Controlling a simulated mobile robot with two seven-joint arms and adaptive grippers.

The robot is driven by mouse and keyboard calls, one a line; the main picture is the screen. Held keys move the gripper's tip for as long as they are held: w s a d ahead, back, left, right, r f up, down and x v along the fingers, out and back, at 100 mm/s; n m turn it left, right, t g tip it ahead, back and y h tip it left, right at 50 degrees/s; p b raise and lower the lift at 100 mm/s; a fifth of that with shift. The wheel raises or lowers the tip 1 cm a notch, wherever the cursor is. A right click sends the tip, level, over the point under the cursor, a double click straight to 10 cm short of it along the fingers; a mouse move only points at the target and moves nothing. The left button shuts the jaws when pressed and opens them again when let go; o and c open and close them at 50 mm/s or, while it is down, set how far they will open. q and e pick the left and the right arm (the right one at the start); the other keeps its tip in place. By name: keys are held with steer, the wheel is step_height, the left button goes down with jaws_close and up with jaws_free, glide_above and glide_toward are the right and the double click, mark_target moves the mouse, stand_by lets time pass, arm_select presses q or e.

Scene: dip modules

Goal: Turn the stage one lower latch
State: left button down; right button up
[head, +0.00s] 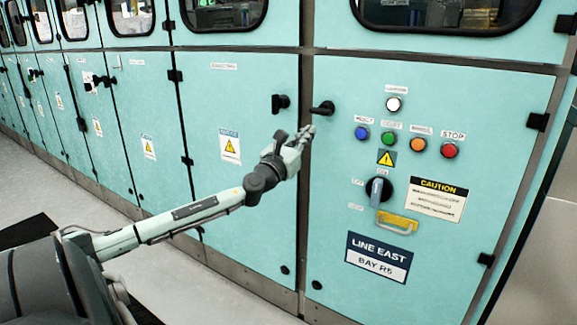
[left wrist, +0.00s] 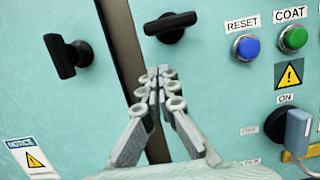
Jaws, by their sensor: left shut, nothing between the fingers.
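Two black latches sit on either side of the seam between two teal cabinet doors. The left latch (head: 281,103) also shows in the left wrist view (left wrist: 68,57), its handle near upright there. The right latch (head: 322,108) also shows in the left wrist view (left wrist: 172,25), its handle lying near level. I cannot read which one is labelled stage one. My left gripper (head: 307,133) is shut and empty, just below the right latch and apart from it; its fingertips also show in the left wrist view (left wrist: 160,88). My right gripper is not in view.
Right of the seam are several push buttons (head: 389,138), a rotary switch (head: 378,190), a yellow handle (head: 397,222) and a LINE EAST sign (head: 378,257). More doors with black latches run away to the left. The grey floor (head: 200,285) is clear along the cabinet.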

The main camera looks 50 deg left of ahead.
arm_select(q)
steer(key=f+v, duration=0.1)
steer(key=v, duration=0.9)
steer(key=shift+b, duration=0.3)
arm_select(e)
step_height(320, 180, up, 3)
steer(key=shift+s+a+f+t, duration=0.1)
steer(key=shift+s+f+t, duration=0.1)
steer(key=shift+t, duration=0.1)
